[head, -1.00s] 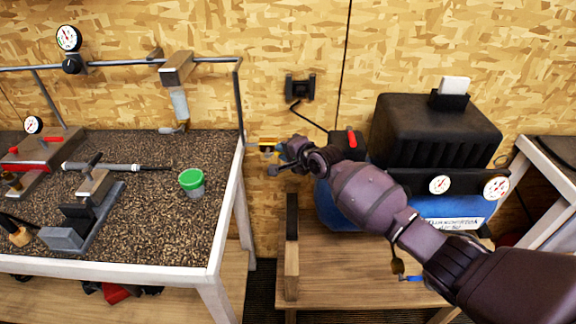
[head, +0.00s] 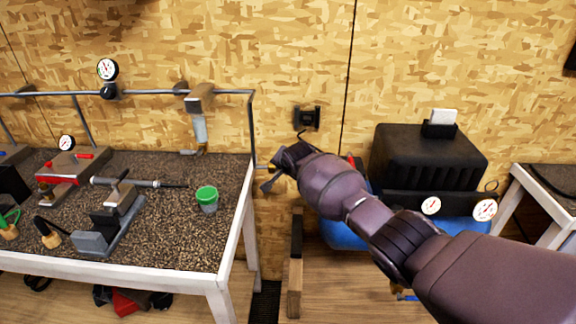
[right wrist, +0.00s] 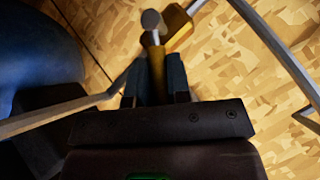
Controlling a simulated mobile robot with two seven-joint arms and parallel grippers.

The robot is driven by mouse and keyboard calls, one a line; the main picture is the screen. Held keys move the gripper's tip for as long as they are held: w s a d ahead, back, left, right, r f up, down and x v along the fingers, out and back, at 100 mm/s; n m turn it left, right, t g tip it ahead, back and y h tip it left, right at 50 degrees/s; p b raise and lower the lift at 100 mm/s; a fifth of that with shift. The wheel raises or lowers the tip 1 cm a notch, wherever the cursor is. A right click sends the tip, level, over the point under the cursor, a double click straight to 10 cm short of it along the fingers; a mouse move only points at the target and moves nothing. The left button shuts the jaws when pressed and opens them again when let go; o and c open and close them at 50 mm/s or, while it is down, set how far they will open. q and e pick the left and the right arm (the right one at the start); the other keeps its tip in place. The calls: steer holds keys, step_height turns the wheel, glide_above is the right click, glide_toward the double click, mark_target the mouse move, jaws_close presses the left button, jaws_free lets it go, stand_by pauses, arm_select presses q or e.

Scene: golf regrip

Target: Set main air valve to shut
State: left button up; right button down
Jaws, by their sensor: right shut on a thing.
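The main air valve shows in the right wrist view as a yellow body (right wrist: 177,20) with a yellow lever (right wrist: 157,72). My right gripper (right wrist: 154,82) is shut on the lever, with one dark finger on each side of it. In the head view my right gripper (head: 272,177) is at the right end of the bench, by the pipe post, and hides most of the valve. The lever's exact angle to the pipe cannot be told. My left gripper is not in view.
The bench (head: 150,240) at left holds a green-lidded cup (head: 207,199) and a vise with a club shaft (head: 125,183). A grey pipe (head: 150,93) runs above it. The black and blue compressor (head: 425,160) stands at right, behind my right arm. The wall is close behind.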

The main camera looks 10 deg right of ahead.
steer(key=shift+a+r+h, duration=0.2)
steer(key=shift+a+h, duration=0.1)
steer(key=shift+w+a+n+h+b, duration=0.15)
steer(key=shift+a+n+h+b, duration=0.2)
steer(key=shift+n+h, duration=0.3)
steer(key=shift+w+a+n+g+h+b, duration=0.1)
steer(key=shift+a+n+g+h+b, duration=0.45)
steer(key=shift+h+b, duration=0.7)
steer(key=shift+a+r+h+b, duration=0.1)
steer(key=shift+a+h+b, duration=0.05)
steer(key=shift+h+b, duration=0.2)
steer(key=shift+r, duration=0.1)
steer(key=c, duration=1.1)
jaws_free()
steer(key=shift+a+r, duration=0.1)
